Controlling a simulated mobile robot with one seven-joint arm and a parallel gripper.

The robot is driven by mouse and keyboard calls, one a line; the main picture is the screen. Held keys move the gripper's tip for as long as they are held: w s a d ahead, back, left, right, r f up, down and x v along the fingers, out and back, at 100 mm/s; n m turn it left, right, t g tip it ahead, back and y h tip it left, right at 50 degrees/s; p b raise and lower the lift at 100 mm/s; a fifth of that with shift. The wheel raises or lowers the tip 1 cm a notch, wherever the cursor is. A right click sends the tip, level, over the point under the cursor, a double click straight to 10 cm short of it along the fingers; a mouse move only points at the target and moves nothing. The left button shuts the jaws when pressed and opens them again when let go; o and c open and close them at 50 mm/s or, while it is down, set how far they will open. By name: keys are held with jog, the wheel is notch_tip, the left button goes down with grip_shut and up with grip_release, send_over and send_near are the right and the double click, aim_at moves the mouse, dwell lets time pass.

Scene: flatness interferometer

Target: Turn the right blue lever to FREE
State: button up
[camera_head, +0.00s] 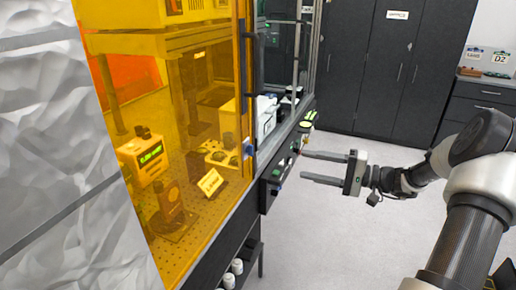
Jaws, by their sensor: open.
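A small blue lever or knob (249,149) sits on the frame edge beside the amber panel. I cannot tell which is the right blue lever, and no FREE marking is readable. My gripper (302,165) points left, with its two grey fingers apart and nothing between them. Its fingertips are close to the right side of the control panel in the picture. I cannot tell whether they touch it.
The amber enclosure (205,60) holds instruments, including a box with a green display (150,153). A yellow-green label (310,116) is on the panel's far end. Dark cabinets (385,90) stand behind. The grey floor (330,240) right of the bench is open. White bottles (237,267) sit on a low shelf.

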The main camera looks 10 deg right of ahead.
aim_at(250, 150)
jog(key=w+p+x, duration=0.1)
jog(key=p+x, duration=0.1)
jog(key=x, duration=1.4)
jog(key=shift+w+r+t, duration=0.2)
jog(key=shift+t, duration=0.1)
jog(key=c, duration=1)
jog(key=shift+c, duration=0.2)
